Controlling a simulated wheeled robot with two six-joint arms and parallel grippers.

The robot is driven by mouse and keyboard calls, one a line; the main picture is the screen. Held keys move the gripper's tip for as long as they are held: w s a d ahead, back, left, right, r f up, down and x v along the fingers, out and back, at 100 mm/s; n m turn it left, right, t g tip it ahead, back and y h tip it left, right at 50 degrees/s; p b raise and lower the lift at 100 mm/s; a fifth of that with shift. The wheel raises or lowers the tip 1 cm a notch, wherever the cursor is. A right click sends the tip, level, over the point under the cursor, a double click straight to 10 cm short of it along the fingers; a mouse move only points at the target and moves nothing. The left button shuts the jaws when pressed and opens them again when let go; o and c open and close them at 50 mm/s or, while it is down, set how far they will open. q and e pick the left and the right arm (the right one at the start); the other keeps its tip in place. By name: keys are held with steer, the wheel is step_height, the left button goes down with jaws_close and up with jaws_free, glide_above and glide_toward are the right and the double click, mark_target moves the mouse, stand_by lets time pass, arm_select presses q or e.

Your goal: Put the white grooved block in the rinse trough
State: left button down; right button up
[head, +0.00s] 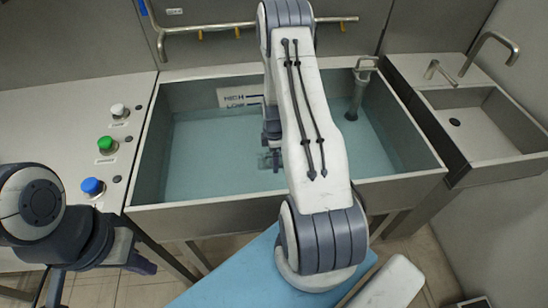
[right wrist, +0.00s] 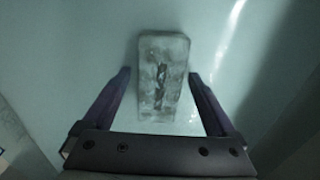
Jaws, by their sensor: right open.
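A pale block (right wrist: 160,75) with a dark uneven mark along its middle shows blurred in the right wrist view, as if through water. My right gripper (right wrist: 158,78) is open, with one finger on each side of the block and a gap at both sides. In the head view the right gripper (head: 270,158) is down in the water of the rinse trough (head: 215,213), partly hidden by my right arm. I cannot make out the block in the head view. My left gripper (head: 98,280) is open and empty at the lower left, outside the trough.
White, green (head: 107,144) and blue buttons stand on the counter left of the trough. A standpipe (head: 356,90) rises in the trough's right part. A small sink (head: 490,125) with a tap is at the right. A bent pipe runs along the back wall.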

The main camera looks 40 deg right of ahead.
step_height(320, 180, up, 12)
steer(key=shift+r+b, duration=0.15)
steer(key=shift+b, duration=0.2)
steer(key=s+a+r+m, duration=0.1)
steer(key=a+r, duration=0.4)
steer(key=a, duration=0.6)
steer(key=s+a+r, duration=0.1)
steer(key=a+r, duration=0.5)
steer(key=a, duration=0.5)
steer(key=s+a+r+m, duration=0.1)
steer(key=s+a+r, duration=0.1)
steer(key=s+a, duration=0.4)
steer(key=s+a+r+m+y, duration=0.1)
steer(key=s+a, duration=0.5)
steer(key=s, duration=0.7)
step_height(320, 180, up, 3)
steer(key=shift+s+f+m, duration=0.15)
steer(key=shift+m, duration=0.55)
steer(key=shift+a, duration=0.1)
